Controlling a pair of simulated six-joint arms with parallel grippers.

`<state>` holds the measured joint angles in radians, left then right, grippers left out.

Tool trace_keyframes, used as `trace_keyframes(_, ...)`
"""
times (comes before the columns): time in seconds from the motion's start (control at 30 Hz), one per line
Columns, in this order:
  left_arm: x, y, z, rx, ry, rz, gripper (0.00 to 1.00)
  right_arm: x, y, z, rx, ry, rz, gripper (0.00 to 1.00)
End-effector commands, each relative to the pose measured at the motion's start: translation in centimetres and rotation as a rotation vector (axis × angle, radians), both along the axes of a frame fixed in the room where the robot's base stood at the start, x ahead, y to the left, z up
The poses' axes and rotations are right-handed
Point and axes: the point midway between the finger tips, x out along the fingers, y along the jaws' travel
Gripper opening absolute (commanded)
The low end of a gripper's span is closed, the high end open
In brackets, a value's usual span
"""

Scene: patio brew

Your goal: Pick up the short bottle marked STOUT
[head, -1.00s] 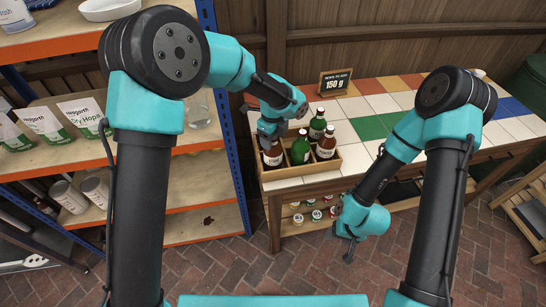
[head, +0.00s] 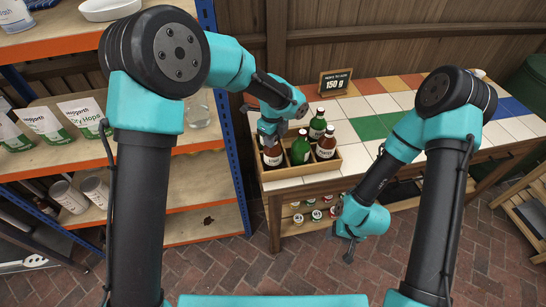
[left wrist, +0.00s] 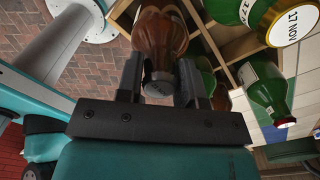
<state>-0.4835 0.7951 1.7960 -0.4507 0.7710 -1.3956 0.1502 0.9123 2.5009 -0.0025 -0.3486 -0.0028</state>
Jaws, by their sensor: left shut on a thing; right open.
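A brown bottle (head: 272,158) with a pale label stands in the left front part of the wooden crate (head: 330,169); its label is too small to read for sure. My left gripper (head: 270,138) is over it and shut on its neck. In the left wrist view the two fingers (left wrist: 160,82) sit on either side of the brown bottle (left wrist: 160,38), with its dark cap between them. The bottle still sits low in its compartment. My right gripper (head: 348,250) is open and empty, in front of the table and away from the crate.
The crate also holds a green bottle (head: 300,149), a taller green bottle (head: 317,124) and another brown bottle (head: 326,145), close to the gripped one. A price sign (head: 335,83) stands behind. The shelf rack (head: 228,120) is close on the left. The tiled tabletop (head: 375,127) to the right has free room.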

Motion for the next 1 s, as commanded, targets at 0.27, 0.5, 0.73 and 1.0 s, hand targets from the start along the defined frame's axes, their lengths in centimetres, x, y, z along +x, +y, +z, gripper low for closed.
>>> trace_keyframes(0.27,0.0,0.0,0.0,0.0,0.0,0.0,0.0,0.0,0.0,0.0,0.0,0.0,0.0,0.57)
trace_keyframes(0.5,0.0,0.0,0.1,0.0,-0.002,0.0,0.0,0.0,0.0,0.0,0.0,0.0,0.0,0.57)
trace_keyframes(0.73,0.0,0.0,0.2,0.0,-0.002,0.0,0.0,0.0,0.0,0.0,0.0,0.0,0.0,0.57)
trace_keyframes(1.0,0.1,0.0,2.7,-0.003,-0.005,0.0,0.0,0.0,0.0,0.0,0.0,0.0,0.0,0.57)
